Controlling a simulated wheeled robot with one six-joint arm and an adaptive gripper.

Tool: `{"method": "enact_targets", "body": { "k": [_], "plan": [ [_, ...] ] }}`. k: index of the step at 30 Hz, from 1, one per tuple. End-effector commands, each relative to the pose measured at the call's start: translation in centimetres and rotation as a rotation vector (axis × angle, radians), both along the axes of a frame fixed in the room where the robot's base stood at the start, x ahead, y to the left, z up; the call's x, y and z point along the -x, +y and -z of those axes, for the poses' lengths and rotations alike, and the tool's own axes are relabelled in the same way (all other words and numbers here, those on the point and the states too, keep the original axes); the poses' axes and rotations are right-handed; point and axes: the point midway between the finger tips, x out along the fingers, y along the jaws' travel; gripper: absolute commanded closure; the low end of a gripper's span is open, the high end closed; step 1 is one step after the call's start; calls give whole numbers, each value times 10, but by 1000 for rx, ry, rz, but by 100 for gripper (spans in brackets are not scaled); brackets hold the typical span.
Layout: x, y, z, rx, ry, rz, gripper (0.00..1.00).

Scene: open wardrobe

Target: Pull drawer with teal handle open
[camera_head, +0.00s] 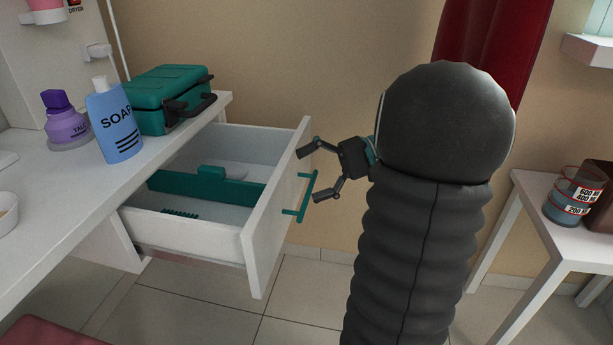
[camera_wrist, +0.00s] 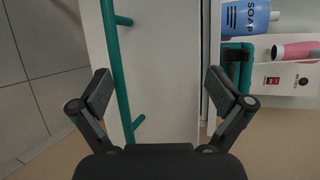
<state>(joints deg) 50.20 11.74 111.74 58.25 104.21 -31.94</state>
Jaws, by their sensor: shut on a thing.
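The white drawer with teal handle (camera_head: 261,215) stands pulled out from under the white counter, its inside showing. Its teal handle (camera_head: 302,198) is a bar on the front panel; it also shows in the wrist view (camera_wrist: 118,70). My gripper (camera_head: 312,174) is at the front panel, fingers wide apart, one near the panel's top edge and one near the handle. In the wrist view my gripper (camera_wrist: 160,92) has the handle and part of the front panel between its fingers. Exact finger contact is hard to see. A teal divider (camera_head: 205,188) lies inside the drawer.
On the counter (camera_head: 60,195) stand a blue soap bottle (camera_head: 115,125), a purple talc bottle (camera_head: 66,122) and a teal case (camera_head: 165,95). A white side table (camera_head: 540,195) with a beaker (camera_head: 573,195) stands right. Tiled floor (camera_head: 310,280) before the drawer is clear.

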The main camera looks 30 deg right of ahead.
Motion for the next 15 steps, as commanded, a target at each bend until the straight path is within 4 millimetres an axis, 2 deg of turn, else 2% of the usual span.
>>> {"method": "enact_targets", "body": {
  "k": [1,3,15],
  "plan": [
    [0,-2,-13,0,-20,0,35],
    [2,-6,-12,1,-18,-1,63],
    [11,-28,-9,0,-14,-2,63]
  ]
}}
